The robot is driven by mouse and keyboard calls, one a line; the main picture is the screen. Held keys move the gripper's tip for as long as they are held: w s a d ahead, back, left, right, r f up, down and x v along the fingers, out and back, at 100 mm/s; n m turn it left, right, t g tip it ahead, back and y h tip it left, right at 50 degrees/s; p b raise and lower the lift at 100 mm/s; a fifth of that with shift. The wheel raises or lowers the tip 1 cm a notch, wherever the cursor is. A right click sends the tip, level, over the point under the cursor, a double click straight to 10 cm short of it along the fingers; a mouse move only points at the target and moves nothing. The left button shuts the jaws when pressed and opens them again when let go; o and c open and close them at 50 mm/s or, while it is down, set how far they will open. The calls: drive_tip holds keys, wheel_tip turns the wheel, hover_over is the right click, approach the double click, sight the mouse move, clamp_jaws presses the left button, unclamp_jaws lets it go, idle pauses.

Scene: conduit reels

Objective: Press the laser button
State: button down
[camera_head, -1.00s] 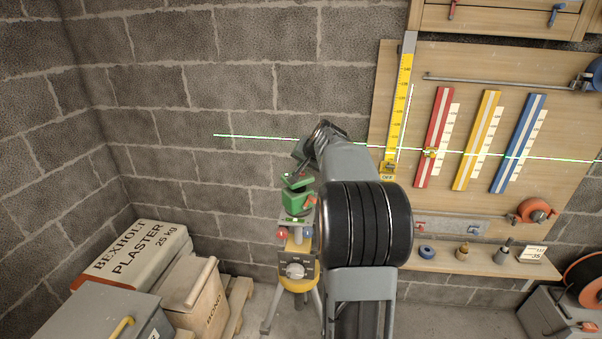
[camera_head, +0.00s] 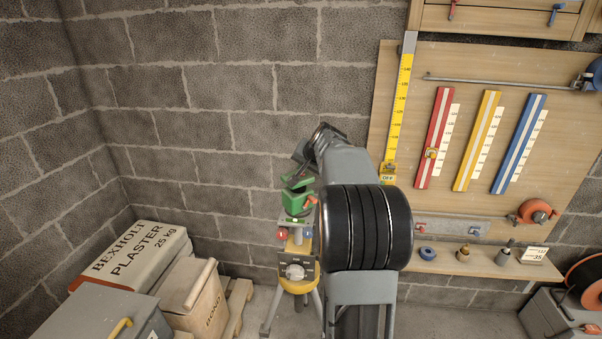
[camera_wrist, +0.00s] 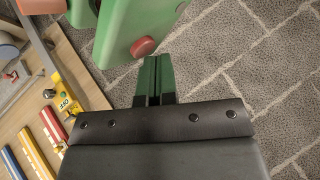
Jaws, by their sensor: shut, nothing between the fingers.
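The green laser level (camera_head: 297,203) stands on a yellow-topped tripod (camera_head: 296,272) in front of the block wall. In the wrist view its green housing (camera_wrist: 125,22) fills the top, with a round red button (camera_wrist: 143,47) on its lower edge. My gripper (camera_head: 293,181) is at the top of the laser in the head view, partly hidden by my arm. In the wrist view its green fingers (camera_wrist: 154,62) are together and empty, with their tips just below and right of the button. I cannot tell whether they touch it. No laser line shows on the wall.
A wooden board (camera_head: 480,130) with a yellow scale (camera_head: 398,115) and red, yellow and blue strips hangs at right. A shelf (camera_head: 480,262) below holds small items. Plaster bags (camera_head: 135,250) and boxes stand at lower left. The wall behind the laser is clear.

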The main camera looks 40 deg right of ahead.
drive_tip(key=shift+r, duration=0.5)
drive_tip(key=shift+p, duration=0.3)
wheel_tip(320, 180, up, 6)
drive_tip(key=p, duration=0.4)
drive_tip(key=shift+p, duration=0.35)
drive_tip(key=s+a+f+n+g, duration=0.1)
drive_tip(key=s+a+f+g, duration=0.1)
drive_tip(key=s+f, duration=0.3)
drive_tip(key=s+a+f+n+g, duration=0.1)
drive_tip(key=s+a+n, duration=0.3)
drive_tip(key=s+a, duration=0.6)
drive_tip(key=s+a+f+n+g+y, duration=0.1)
drive_tip(key=s+a+f+n, duration=0.3)
drive_tip(key=s+a, duration=0.5)
drive_tip(key=shift+s+a+f+n+g, duration=0.35)
drive_tip(key=shift+a+n, duration=0.45)
drive_tip(key=shift+a, duration=2.4)
